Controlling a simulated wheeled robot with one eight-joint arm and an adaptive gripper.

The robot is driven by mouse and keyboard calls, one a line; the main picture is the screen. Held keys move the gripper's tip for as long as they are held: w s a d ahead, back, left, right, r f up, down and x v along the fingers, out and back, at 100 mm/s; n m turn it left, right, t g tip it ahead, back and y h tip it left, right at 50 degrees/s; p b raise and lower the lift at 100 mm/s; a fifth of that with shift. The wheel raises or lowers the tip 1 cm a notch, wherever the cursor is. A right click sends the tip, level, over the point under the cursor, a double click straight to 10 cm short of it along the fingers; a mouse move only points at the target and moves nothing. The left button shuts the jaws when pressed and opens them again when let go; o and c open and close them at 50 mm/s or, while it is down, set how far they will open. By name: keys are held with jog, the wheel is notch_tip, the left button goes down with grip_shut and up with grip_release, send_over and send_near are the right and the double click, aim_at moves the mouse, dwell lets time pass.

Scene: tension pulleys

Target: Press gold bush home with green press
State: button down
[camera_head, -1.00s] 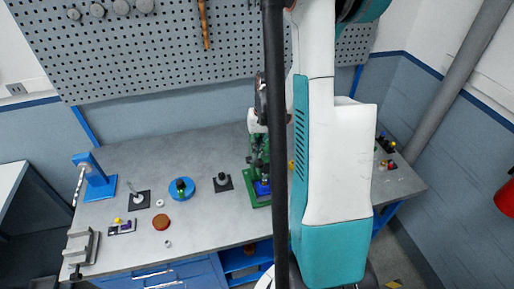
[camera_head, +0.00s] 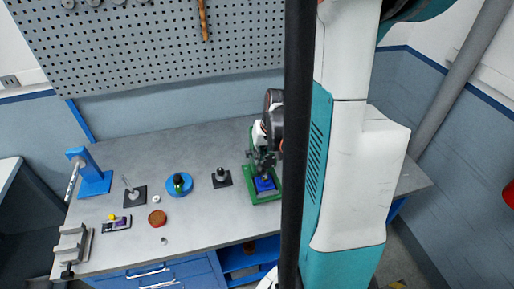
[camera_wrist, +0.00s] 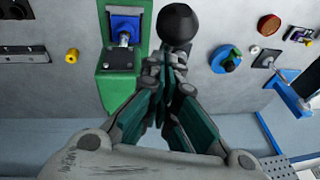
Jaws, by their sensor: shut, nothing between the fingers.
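The green press (camera_head: 262,196) stands on the bench, partly behind my arm and a dark vertical bar, with a blue block (camera_head: 265,184) on its base. The wrist view shows its green body (camera_wrist: 116,92) and the blue block (camera_wrist: 124,26) with a grey metal part on it. My gripper (camera_wrist: 167,58) is shut and empty, beside the press. Its fingertips are close to a large black ball knob (camera_wrist: 179,22); I cannot tell whether they touch. A small gold-yellow bush-like cylinder (camera_wrist: 72,55) lies apart from the press. I cannot make out a bush inside the press.
A black base with a dark-topped post (camera_head: 221,178), a blue round fixture (camera_head: 179,186) and a red-brown disc (camera_head: 157,218) stand left of the press. A blue stand (camera_head: 92,174) and a grey vise (camera_head: 72,247) are farther left.

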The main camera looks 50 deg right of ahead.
jog(key=shift+s+a+f+t+b, duration=0.2)
jog(key=shift+s+a+f+b, duration=0.15)
jog(key=shift+s+f+b, duration=0.35)
jog(key=shift+s+a+f+t+b, duration=0.25)
jog(key=shift+s+f+b, duration=0.2)
jog(key=shift+f+b, duration=0.3)
jog(key=shift+r, duration=0.15)
notch_tip(320, 180, up, 14)
jog(key=s+d+p, duration=0.1)
jog(key=p, duration=0.9)
jog(key=shift+s+d+f+h, duration=0.2)
jog(key=shift+s+h, duration=0.1)
jog(key=shift+s, duration=0.1)
